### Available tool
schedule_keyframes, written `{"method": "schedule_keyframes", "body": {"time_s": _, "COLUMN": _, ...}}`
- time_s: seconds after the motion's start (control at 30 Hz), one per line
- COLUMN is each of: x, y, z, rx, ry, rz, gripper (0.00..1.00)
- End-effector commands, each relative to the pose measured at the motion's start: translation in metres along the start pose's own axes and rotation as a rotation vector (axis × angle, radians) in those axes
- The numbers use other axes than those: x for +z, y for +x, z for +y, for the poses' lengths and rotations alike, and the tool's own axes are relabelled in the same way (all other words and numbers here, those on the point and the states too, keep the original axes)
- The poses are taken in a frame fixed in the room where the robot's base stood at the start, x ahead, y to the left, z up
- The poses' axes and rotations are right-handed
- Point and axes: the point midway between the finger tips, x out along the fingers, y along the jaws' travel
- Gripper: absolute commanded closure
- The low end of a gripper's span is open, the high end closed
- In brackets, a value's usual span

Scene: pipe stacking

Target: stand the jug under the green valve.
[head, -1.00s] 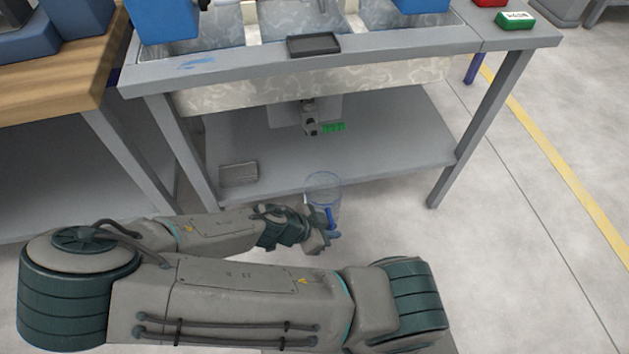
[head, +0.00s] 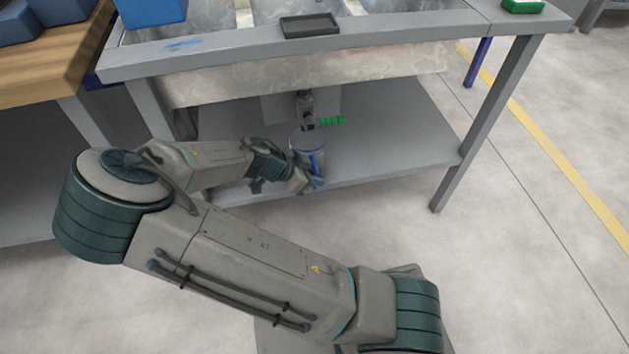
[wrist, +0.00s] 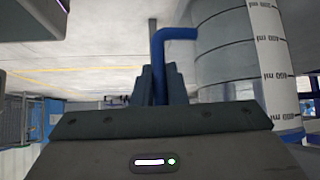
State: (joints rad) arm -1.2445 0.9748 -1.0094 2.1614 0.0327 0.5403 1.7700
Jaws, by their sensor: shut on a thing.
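The jug (head: 308,145) is clear, with a blue handle. My gripper (head: 313,180) is shut on the blue handle at the jug's near side. The jug looks upright and is over the lower shelf's front part, just below the green valve (head: 331,121). I cannot tell whether its base touches the shelf, as my gripper hides it. In the wrist view the jug (wrist: 225,55) shows at the right with a printed ml scale, and the handle (wrist: 160,65) stands between my fingers. The valve has a grey body with a green handle and hangs under the sink bench.
The lower shelf (head: 400,135) is clear to the right of the jug. The bench's front right leg (head: 485,125) and the sink's underside (head: 310,78) bound the space. A dark tray (head: 310,25) lies on the bench's front rim. A wooden-topped table (head: 60,50) stands at the left.

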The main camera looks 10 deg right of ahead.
Motion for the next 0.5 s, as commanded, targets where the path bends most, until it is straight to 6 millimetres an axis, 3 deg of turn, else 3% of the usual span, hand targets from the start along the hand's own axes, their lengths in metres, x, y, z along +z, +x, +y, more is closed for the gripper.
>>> {"method": "schedule_keyframes", "body": {"time_s": 0.27, "x": 0.0015, "y": 0.0008, "z": 0.0000, "rx": -0.002, "ry": 0.000, "rz": -0.001, "gripper": 1.00}}
{"method": "schedule_keyframes", "body": {"time_s": 0.3, "x": 0.0017, "y": 0.0009, "z": 0.0001, "rx": -0.002, "ry": 0.000, "rz": -0.001, "gripper": 0.85}}
{"method": "schedule_keyframes", "body": {"time_s": 0.37, "x": 0.0017, "y": 0.0009, "z": 0.0001, "rx": -0.002, "ry": 0.000, "rz": -0.001, "gripper": 0.69}}
{"method": "schedule_keyframes", "body": {"time_s": 0.5, "x": 0.0017, "y": 0.0009, "z": 0.0002, "rx": -0.002, "ry": 0.000, "rz": -0.001, "gripper": 0.66}}
